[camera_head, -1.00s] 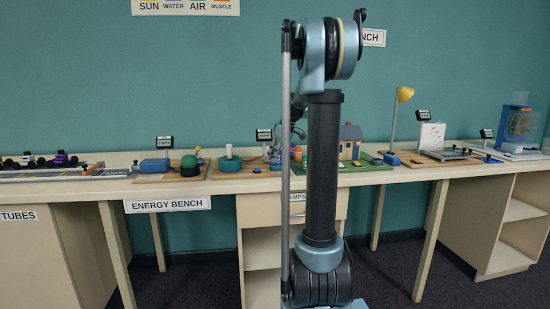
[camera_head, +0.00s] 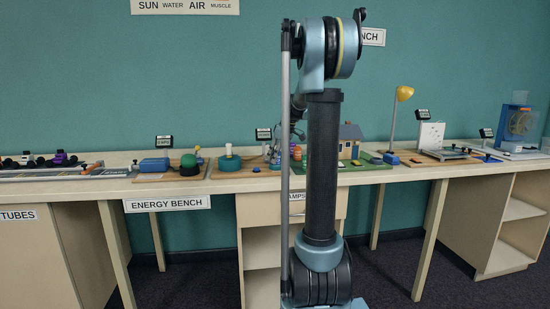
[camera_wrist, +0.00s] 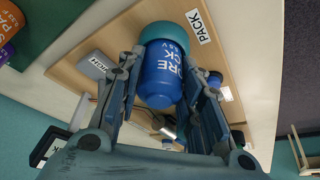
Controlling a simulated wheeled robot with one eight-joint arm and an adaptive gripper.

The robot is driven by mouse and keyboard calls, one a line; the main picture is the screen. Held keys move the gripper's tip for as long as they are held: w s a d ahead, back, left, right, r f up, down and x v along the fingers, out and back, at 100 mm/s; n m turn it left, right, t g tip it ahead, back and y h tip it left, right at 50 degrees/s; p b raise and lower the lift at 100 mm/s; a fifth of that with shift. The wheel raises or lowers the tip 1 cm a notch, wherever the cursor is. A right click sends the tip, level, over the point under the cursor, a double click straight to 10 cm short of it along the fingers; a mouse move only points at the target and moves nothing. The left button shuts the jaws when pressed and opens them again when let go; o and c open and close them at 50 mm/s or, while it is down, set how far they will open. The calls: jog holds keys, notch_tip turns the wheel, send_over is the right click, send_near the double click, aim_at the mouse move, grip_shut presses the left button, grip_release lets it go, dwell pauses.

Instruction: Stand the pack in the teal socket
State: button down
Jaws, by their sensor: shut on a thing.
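The pack (camera_wrist: 163,80) is a blue cylinder with white lettering, seen in the wrist view. My gripper (camera_wrist: 162,64) is shut on it, one finger on each side. The teal socket (camera_wrist: 163,30) is a round piece directly beyond the pack's far end, on a wooden board beside a white PACK label (camera_wrist: 198,27). The pack overlaps the socket in this view; I cannot tell whether it is seated or just above. In the head view my gripper (camera_head: 274,153) is small and partly hidden beside my arm, and the pack cannot be made out.
The wooden board (camera_wrist: 120,35) also carries a grey block marked HIGH (camera_wrist: 98,65). In the head view a teal round piece (camera_head: 230,162) stands left of my gripper, behind it a small display (camera_head: 263,134). A house model (camera_head: 350,141) stands on a green board to the right.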

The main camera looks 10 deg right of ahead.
jog(key=shift+f, duration=0.25)
jog(key=c, duration=1.4)
grip_release()
jog(key=v, duration=1.1)
jog(key=s+a+f+m+h, duration=0.15)
jog(key=s+f, duration=0.35)
jog(key=s, duration=0.7)
jog(key=s+a+f+m, duration=0.25)
jog(key=s+f, duration=0.25)
jog(key=s, duration=0.6)
jog(key=s+f+m+g+h, duration=0.1)
jog(key=s+f+m, duration=0.3)
jog(key=s+f, duration=1.3)
jog(key=shift+s+d+f+m+h, duration=0.2)
jog(key=shift+s+d+m+h, duration=0.1)
jog(key=shift+s+m+h, duration=0.15)
